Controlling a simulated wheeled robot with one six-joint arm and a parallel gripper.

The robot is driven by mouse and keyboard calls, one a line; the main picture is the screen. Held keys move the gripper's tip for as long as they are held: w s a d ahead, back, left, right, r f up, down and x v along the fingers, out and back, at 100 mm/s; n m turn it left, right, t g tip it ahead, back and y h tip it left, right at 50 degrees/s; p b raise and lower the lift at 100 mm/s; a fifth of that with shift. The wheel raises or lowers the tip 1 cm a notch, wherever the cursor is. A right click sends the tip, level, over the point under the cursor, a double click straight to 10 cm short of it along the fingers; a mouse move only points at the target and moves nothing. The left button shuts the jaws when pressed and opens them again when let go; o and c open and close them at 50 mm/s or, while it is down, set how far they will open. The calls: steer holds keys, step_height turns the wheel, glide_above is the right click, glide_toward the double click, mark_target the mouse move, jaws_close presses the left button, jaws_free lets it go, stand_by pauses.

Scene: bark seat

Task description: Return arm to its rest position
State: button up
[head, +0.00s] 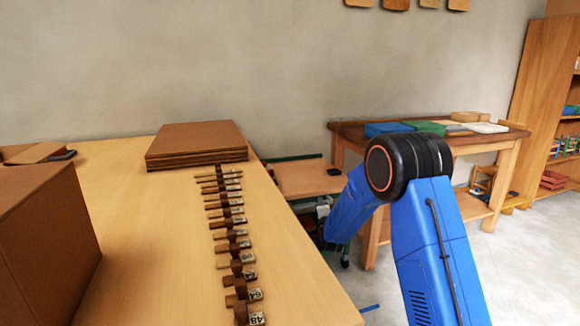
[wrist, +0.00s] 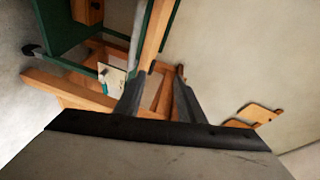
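My blue arm rises at the right of the head view, bends at its black elbow joint, and its far link slopes down to the left beyond the table's right edge. My gripper shows in the wrist view (wrist: 160,76), its two dark fingers apart. Background wooden framing shows between them and I see nothing held. In the head view I cannot make out the gripper clearly; it is low behind the table edge or arm.
A long wooden table (head: 130,235) fills the left, with a row of small numbered wooden tools (head: 235,248), stacked brown boards (head: 197,143) and a brown box (head: 45,245). A workbench (head: 480,142) and shelf (head: 540,85) stand behind. Floor (head: 530,255) is clear at right.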

steer(key=s+d+r+n+g, duration=0.25)
steer(key=s+r, duration=0.25)
steer(key=s, duration=0.3)
steer(key=s+d+r+n+g+y, duration=0.1)
steer(key=s+d+r+n, duration=0.2)
steer(key=s, duration=0.5)
steer(key=s+d+r+n+g, duration=0.2)
steer(key=s+r, duration=0.4)
steer(key=s, duration=0.3)
steer(key=s+d+f+n+g, duration=0.1)
steer(key=s+d+n+g, duration=0.1)
steer(key=s, duration=1.2)
steer(key=s+d+f+n+g, duration=0.1)
steer(key=s+d+n+g, duration=0.1)
steer(key=s, duration=1.2)
steer(key=s+d+f+n+g+h, duration=0.1)
steer(key=s+d+n, duration=0.3)
steer(key=s, duration=1)
steer(key=shift+f+g, duration=0.15)
steer(key=shift+g, duration=0.7)
